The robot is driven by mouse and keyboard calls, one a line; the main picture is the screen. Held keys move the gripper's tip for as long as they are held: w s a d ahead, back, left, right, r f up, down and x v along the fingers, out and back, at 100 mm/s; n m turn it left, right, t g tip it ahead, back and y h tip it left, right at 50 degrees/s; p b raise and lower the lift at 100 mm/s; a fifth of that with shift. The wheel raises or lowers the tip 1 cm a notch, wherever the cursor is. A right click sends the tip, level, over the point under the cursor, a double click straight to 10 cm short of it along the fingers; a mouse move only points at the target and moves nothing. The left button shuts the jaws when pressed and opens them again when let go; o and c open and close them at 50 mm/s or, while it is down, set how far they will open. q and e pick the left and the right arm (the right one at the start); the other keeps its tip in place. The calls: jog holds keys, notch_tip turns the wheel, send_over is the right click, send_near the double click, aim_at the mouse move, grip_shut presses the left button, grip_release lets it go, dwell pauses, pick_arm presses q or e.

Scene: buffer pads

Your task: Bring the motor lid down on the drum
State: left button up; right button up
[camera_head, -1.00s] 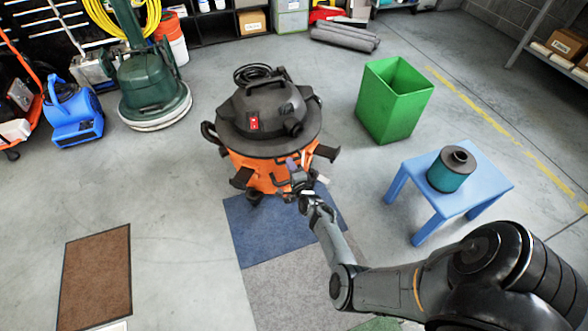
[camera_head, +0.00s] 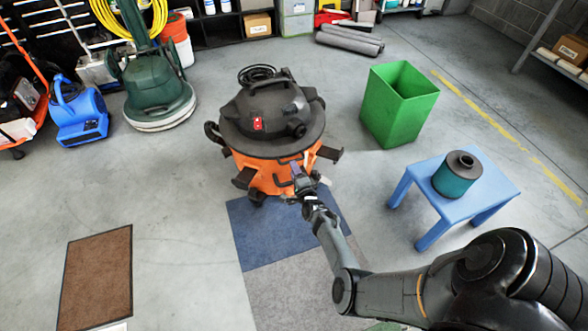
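The black motor lid (camera_head: 270,115) with its top handle and red switch sits on top of the orange drum (camera_head: 262,172). From this view I cannot tell whether it is fully seated. Black latches stick out from the drum's sides. My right gripper (camera_head: 302,176) is at the drum's front right side, just below the lid's rim, close to a latch. Its fingers are small and dark against the drum, so I cannot tell whether they are open or touching. My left gripper is out of the picture.
A blue stool (camera_head: 452,197) on the right holds a teal filter (camera_head: 456,175). A green bin (camera_head: 398,104) stands behind it. A blue mat (camera_head: 285,232) lies before the drum, a brown mat (camera_head: 96,278) at left. A green floor machine (camera_head: 152,85) stands back left.

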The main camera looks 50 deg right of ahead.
jog(key=shift+s+a, duration=0.1)
jog(key=f+p+v, duration=0.1)
jog(key=p+v, duration=0.5)
jog(key=v, duration=0.4)
jog(key=shift+s+a+r, duration=0.3)
jog(key=shift+s+r, duration=0.05)
jog(key=shift+r, duration=0.1)
